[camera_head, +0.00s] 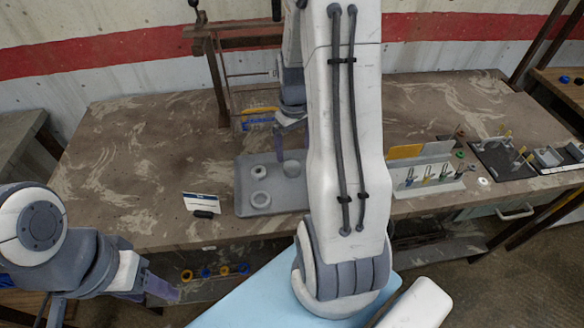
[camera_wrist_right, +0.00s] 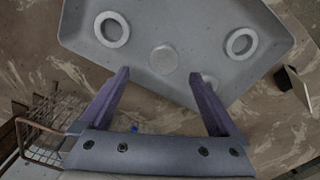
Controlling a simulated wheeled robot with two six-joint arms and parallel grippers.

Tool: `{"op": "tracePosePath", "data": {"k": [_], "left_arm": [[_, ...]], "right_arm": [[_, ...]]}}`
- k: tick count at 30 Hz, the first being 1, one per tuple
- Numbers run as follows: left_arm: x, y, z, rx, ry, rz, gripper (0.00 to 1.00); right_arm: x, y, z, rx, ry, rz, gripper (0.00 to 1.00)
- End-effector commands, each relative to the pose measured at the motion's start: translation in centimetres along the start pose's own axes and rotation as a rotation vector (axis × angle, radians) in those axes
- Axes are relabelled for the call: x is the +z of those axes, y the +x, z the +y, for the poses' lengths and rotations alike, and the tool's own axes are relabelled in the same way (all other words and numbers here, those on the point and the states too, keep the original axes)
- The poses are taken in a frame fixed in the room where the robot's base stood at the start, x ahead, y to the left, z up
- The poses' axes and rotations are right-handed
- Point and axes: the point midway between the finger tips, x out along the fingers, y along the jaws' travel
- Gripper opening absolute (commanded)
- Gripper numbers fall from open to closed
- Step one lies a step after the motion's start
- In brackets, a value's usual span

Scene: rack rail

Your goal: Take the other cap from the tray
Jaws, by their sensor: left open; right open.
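The grey tray (camera_head: 244,190) lies on the table, and its raised rim also shows in the right wrist view (camera_wrist_right: 75,22). In that view, a ring (camera_wrist_right: 112,29) and another ring (camera_wrist_right: 241,43) sit apart in it. A solid round disc (camera_wrist_right: 163,58), which looks like a cap, lies between them. A further round piece (camera_wrist_right: 208,80) is partly hidden by a finger, so its shape is unclear. My right gripper (camera_wrist_right: 160,76) is open and empty, its fingers reaching over the tray's far edge beside the disc. My left gripper (camera_head: 160,287) is open, off the table's front edge at lower left.
A small white card in a dark stand (camera_head: 199,203) is left of the tray. A wire rack (camera_wrist_right: 45,125) is close to my right gripper. A holder with upright tools (camera_head: 425,175) stands right of my right arm. The table's left part is clear.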

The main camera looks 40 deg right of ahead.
Motion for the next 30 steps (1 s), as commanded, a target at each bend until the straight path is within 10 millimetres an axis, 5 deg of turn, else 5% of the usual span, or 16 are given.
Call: {"op": "tracePosePath", "data": {"k": [16,25,30], "left_arm": [[-0.1,-1.0,0.1,0.0,0.0,0.0,0.54],[-0.1,-0.9,0.1,0.0,0.0,0.0,0.54],[-0.1,-0.9,0.1,0.0,0.0,0.0,0.54]], "right_arm": [[0.1,6.2,-0.7,-0.002,0.0,-0.003,0.97],[0.0,6.7,-0.7,0.0,0.0,0.002,0.97],[0.0,6.6,-0.7,0.0,0.0,0.001,0.32]]}}
